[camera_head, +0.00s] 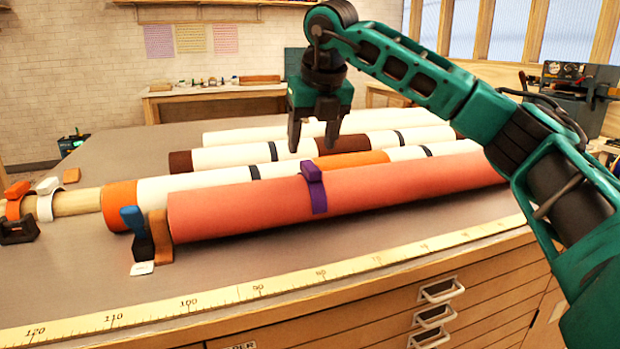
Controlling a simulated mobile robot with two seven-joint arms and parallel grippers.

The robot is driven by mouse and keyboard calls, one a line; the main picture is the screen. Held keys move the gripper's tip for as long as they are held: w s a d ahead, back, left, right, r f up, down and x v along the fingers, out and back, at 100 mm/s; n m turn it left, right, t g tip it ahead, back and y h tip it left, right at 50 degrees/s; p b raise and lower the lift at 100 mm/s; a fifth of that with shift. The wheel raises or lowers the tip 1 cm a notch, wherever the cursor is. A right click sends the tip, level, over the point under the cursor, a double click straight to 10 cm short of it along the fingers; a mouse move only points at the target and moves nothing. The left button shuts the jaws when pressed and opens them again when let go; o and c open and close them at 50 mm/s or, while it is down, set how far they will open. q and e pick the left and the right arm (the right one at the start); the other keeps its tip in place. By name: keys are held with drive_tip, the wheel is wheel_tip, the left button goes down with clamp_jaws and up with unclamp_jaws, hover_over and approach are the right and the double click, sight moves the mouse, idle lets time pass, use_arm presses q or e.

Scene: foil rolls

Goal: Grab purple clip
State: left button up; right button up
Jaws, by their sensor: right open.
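A purple clip (313,187) sits around the middle of the front salmon-red roll (240,207) on the table, its block-like head on top and its band down the front. My right gripper (313,138) hangs above and behind the clip in the picture, fingers pointing down, open and empty. It appears apart from the clip; the exact height gap is hard to tell. My left gripper is not in view.
Several white rolls (225,159) with dark bands lie behind the red one. A blue clip (133,220) and brown block (160,235) stand at its left end. Orange (15,200) and white (46,198) clips sit on a wooden rod at far left. A ruler (215,301) edges the table.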

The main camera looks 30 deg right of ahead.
sight(311, 165)
drive_tip(key=x, duration=0.5)
drive_tip(key=shift+d+f+b, duration=0.2)
drive_tip(key=shift+d+b, duration=0.1)
drive_tip(key=c, duration=1.1)
